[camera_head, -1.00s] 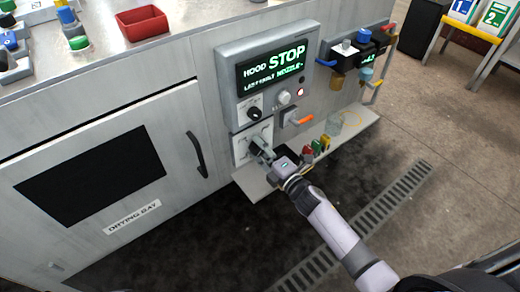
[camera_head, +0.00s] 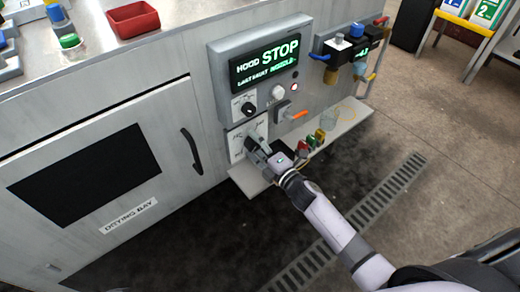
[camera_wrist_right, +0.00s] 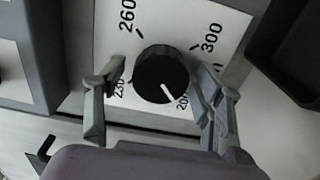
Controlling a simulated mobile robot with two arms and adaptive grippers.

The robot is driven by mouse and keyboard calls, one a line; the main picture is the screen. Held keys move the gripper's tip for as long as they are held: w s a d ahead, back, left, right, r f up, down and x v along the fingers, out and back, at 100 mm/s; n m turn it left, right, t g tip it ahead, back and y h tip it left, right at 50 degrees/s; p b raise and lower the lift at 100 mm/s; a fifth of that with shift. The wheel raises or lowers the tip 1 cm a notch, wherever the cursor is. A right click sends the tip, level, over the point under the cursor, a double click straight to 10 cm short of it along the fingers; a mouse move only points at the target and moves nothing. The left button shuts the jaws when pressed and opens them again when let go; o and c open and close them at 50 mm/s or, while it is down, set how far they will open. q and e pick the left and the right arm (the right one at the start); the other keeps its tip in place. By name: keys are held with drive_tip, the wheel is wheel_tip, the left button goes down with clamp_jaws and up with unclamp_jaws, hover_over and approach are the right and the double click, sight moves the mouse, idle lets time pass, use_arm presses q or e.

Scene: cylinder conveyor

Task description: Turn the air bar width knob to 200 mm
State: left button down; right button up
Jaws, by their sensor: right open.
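The air bar width knob (camera_wrist_right: 160,75) is black and round, on a white scale plate (camera_wrist_right: 175,25) marked 230, 260, 300 and a partly hidden 200. Its white pointer line points to the lower right, at or close to the 200 mark. My right gripper (camera_wrist_right: 158,100) is open, with one finger on each side of the knob. The right finger looks close to the knob's edge; contact is unclear. In the head view the right gripper (camera_head: 257,150) is in front of the plate (camera_head: 236,142) and hides the knob. My left gripper is out of view.
Above the plate is a control box with a display (camera_head: 266,62) reading HOOD STOP, another black knob (camera_head: 248,108) and an orange-handled switch (camera_head: 298,115). A ledge (camera_head: 250,181) with small coloured parts (camera_head: 312,141) runs below. A drying bay door (camera_head: 90,170) is at left.

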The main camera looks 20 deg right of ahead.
drive_tip(key=v, duration=1.2)
